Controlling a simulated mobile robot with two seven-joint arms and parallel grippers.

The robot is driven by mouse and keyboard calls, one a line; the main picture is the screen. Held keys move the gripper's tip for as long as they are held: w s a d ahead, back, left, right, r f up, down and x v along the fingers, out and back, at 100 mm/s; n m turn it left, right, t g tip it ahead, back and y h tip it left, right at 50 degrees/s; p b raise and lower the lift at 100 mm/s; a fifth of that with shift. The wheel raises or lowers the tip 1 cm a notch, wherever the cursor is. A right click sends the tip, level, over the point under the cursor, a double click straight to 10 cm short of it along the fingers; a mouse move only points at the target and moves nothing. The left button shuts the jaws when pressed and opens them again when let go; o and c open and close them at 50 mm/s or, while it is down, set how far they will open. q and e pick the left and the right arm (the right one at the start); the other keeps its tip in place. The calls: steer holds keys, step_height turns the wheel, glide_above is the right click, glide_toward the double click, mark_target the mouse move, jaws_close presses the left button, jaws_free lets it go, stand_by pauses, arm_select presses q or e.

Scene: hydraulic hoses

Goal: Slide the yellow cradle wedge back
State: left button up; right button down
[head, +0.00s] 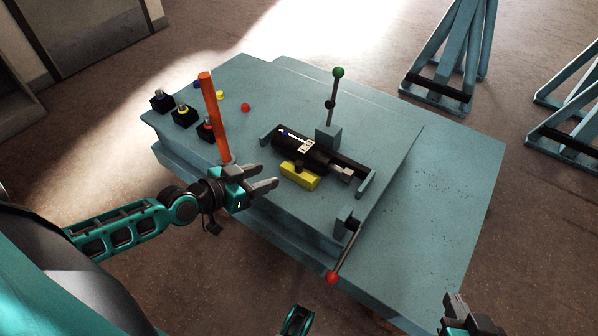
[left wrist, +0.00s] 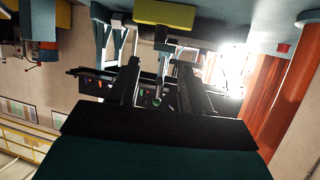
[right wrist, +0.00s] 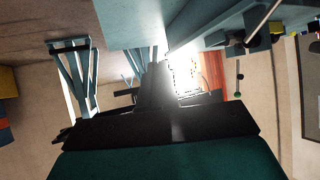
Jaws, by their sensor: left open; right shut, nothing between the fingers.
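The yellow cradle wedge (head: 299,175) sits on the blue-grey bench in front of the black cylinder (head: 309,152), close against its near side. In the left wrist view the wedge (left wrist: 165,13) shows at the top edge, beyond my fingers. My left gripper (head: 262,181) is open and empty, left of the wedge and apart from it, near the bench's front edge. My right gripper (head: 455,305) is shut and empty, low at the bottom right of the head view, well away from the wedge.
An orange post (head: 215,118) stands just behind my left gripper. A green-knobbed lever (head: 333,100) rises behind the cylinder, and a red-knobbed lever (head: 345,250) juts over the front edge. Several hose fittings (head: 182,115) stand at left. The bench's right side (head: 440,200) is clear.

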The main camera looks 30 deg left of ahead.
mark_target(296, 165)
arm_select(q)
steer(key=b+x, duration=0.3)
steer(key=x, duration=0.9)
steer(key=shift+b, duration=0.4)
steer(key=shift+w+d+f, duration=0.1)
steer(key=shift+w+d, duration=0.1)
steer(key=shift+w, duration=0.25)
arm_select(e)
steer(key=shift+w+a+f+y, duration=0.3)
steer(key=shift+a+f, duration=0.35)
steer(key=shift+f, duration=0.2)
arm_select(q)
steer(key=shift+c, duration=0.4)
jaws_close()
arm_select(e)
steer(key=shift+s+d+f, duration=0.1)
steer(key=shift+s+f, duration=0.05)
steer(key=shift+s, duration=0.05)
